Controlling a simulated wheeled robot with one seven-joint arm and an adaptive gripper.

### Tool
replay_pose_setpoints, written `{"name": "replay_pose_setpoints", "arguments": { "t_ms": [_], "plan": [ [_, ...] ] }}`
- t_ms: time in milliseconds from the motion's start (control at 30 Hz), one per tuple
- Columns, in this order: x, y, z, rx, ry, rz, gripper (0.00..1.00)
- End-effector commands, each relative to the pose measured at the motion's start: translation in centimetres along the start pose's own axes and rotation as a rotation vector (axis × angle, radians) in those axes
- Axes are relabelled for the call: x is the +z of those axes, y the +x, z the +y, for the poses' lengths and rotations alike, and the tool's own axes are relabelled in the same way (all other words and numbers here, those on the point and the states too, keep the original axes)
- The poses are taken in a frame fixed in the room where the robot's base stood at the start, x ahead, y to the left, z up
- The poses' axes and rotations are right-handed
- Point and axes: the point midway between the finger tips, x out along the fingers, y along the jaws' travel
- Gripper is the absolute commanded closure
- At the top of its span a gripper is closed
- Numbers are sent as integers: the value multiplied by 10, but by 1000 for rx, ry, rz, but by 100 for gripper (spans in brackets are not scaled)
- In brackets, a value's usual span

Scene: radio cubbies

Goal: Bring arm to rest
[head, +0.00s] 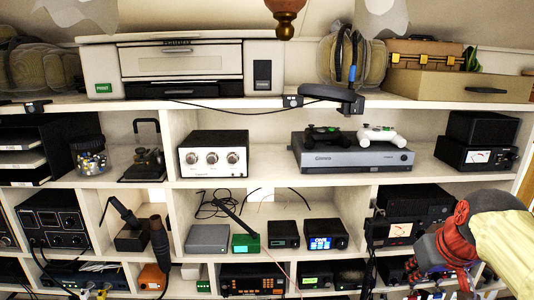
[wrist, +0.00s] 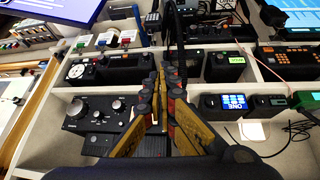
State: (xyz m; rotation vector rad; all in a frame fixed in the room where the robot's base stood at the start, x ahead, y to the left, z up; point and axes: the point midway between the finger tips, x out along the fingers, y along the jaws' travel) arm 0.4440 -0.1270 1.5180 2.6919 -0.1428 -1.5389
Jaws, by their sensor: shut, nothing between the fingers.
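My gripper (wrist: 167,78) shows in the wrist view with its two yellow-brown fingers, red and dark at the tips, converging close together. Nothing is held between them. They are in front of the shelf cubbies, over dark radio gear. In the head view my arm (head: 505,250), with cream, red and dark parts, comes in at the lower right. It covers part of the lower right cubbies. The fingertips are hard to make out there.
White shelving (head: 270,185) is packed with electronics. A grey console (head: 350,158) carries two controllers. A printer (head: 180,70) and a tan case (head: 460,88) stand on top. A dark radio with a lit meter (head: 400,230) is just left of my arm. A brown knob-like object hangs at the top.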

Motion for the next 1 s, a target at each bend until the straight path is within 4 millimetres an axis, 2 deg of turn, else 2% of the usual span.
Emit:
{"name": "replay_pose_setpoints", "arguments": {
  "t_ms": [33,200,400,500,600,667,800,1000],
  "plan": [
    [36,26,-16,-7,37,-21,100],
    [124,72,-56,-19,135,-71,100],
    [211,121,-94,-35,130,-100,100],
    [246,143,-109,-48,83,-98,100],
    [271,160,-122,-64,44,-85,100],
    [279,166,-128,-74,26,-72,100],
    [284,171,-138,-91,-3,-43,100],
    [286,174,-142,-98,-16,-40,100]
  ]
}}
